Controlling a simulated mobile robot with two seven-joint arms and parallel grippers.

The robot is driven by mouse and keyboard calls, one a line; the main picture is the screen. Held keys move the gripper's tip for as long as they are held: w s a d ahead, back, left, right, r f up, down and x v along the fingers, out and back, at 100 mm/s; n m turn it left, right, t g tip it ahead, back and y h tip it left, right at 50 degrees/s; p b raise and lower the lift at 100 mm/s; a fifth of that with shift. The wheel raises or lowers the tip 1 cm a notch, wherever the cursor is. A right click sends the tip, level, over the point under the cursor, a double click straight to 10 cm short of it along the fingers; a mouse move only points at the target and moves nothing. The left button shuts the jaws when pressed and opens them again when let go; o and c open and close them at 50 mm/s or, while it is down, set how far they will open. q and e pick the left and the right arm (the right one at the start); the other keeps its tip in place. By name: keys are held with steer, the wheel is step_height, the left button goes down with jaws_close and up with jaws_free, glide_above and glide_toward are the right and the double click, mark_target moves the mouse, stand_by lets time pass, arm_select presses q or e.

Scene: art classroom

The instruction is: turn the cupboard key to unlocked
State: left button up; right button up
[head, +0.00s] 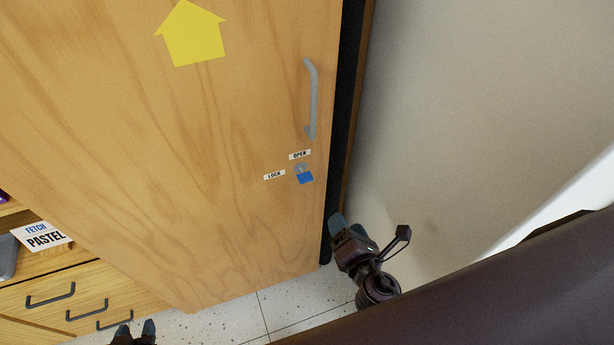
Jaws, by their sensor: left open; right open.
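The cupboard key has a blue head (305,178) and sits in a small grey lock (300,168) on the wooden cupboard door (220,190). The blue head is just below the lock. An "OPEN" label (299,155) is above the lock and a "LOCK" label (274,175) is to its left. My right gripper (348,226) is open and empty, below and right of the key, beyond the door's right edge and apart from the key. My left gripper (136,328) is open at the bottom edge, far from the key; only its fingertips and a little behind them show.
A grey vertical handle (311,98) stands out from the door above the lock. A yellow arrow (192,36) is on the door. A pale wall (460,120) is close on the right. Drawers (70,300) with dark handles and a "FETCH PASTEL" card (42,237) are at lower left.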

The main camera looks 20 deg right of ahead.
mark_target(307, 182)
steer(key=w+a+r+n+t+y, duration=0.25)
steer(key=a+r+n, duration=0.25)
steer(key=n, duration=0.6)
steer(key=shift+h, duration=0.45)
steer(key=w+p, duration=0.1)
steer(key=w, duration=0.8)
steer(key=shift+a+f+p, duration=0.1)
steer(key=shift+p, duration=0.3)
steer(key=shift+w, duration=0.55)
arm_select(q)
steer(key=shift+w+r, duration=0.25)
steer(key=shift+r, duration=0.8)
steer(key=shift+s+f, duration=0.1)
steer(key=shift+s, duration=0.05)
arm_select(e)
steer(key=c, duration=0.9)
arm_select(q)
steer(key=shift+s+f, duration=0.1)
arm_select(e)
steer(key=shift+m, duration=0.3)
steer(key=shift+c, duration=0.2)
